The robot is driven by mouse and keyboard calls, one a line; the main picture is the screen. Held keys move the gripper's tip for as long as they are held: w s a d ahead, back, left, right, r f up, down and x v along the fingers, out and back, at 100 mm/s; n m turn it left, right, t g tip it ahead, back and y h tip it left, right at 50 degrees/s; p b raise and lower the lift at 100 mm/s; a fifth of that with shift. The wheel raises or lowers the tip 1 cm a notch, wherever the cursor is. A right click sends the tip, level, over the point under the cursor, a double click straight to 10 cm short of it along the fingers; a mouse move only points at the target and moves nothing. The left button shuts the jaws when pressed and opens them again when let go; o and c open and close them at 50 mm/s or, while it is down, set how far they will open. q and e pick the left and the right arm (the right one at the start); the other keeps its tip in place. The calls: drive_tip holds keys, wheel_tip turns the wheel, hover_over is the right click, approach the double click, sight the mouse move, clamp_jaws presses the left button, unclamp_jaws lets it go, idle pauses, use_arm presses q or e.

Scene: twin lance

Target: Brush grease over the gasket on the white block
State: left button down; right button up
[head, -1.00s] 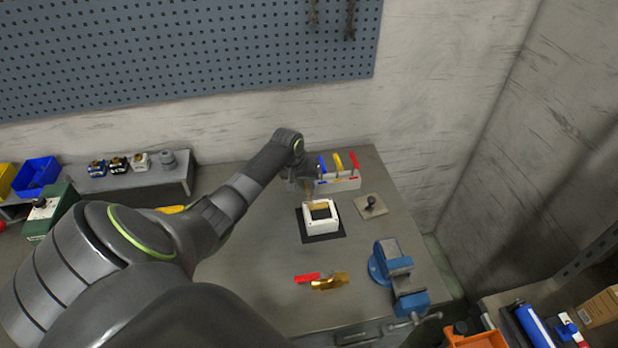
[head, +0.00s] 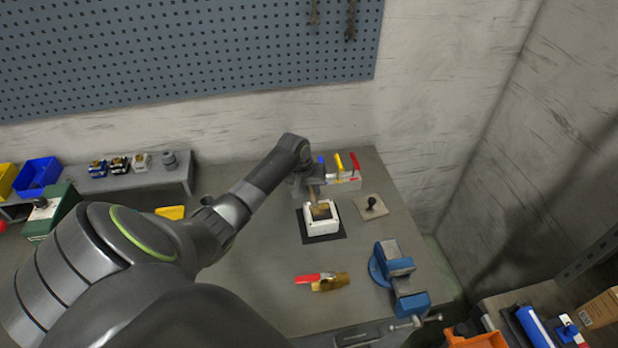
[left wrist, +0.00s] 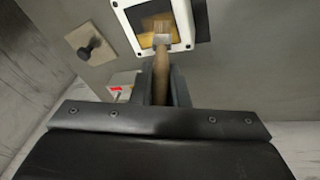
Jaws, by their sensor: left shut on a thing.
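The white block (head: 318,229), a square frame with an opening, sits on a black mat (head: 334,238) on the bench. An amber surface shows inside its opening, also in the left wrist view (left wrist: 149,22); I cannot tell gasket from grease there. My left gripper (left wrist: 163,88) is shut on the wooden handle of a brush (left wrist: 161,66). The brush head reaches over the block's opening, bristles towards the amber surface; contact is not clear. In the head view my left gripper (head: 313,185) is just behind the block. My right gripper is not in view.
A white rack (head: 346,185) with coloured handles stands behind the block. A beige plate with a dark knob (head: 372,204) lies to its right. A blue vise (head: 400,279) and a red-handled brass valve (head: 330,283) are nearer. The bench left of the valve is clear.

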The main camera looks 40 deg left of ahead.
use_arm(q)
drive_tip(key=shift+w+d, duration=0.2)
drive_tip(key=shift+w, duration=0.1)
drive_tip(key=shift+w+d, duration=1.15)
drive_tip(key=shift+w, duration=0.2)
drive_tip(key=shift+s, duration=0.1)
drive_tip(key=shift+s+a, duration=1.3)
drive_tip(key=shift+s, duration=0.15)
drive_tip(key=shift+s+a, duration=0.1)
drive_tip(key=shift+s+a, duration=0.3)
drive_tip(key=shift+s, duration=0.05)
drive_tip(key=shift+w+d, duration=0.5)
drive_tip(key=shift+w, duration=0.05)
drive_tip(key=shift+w, duration=0.1)
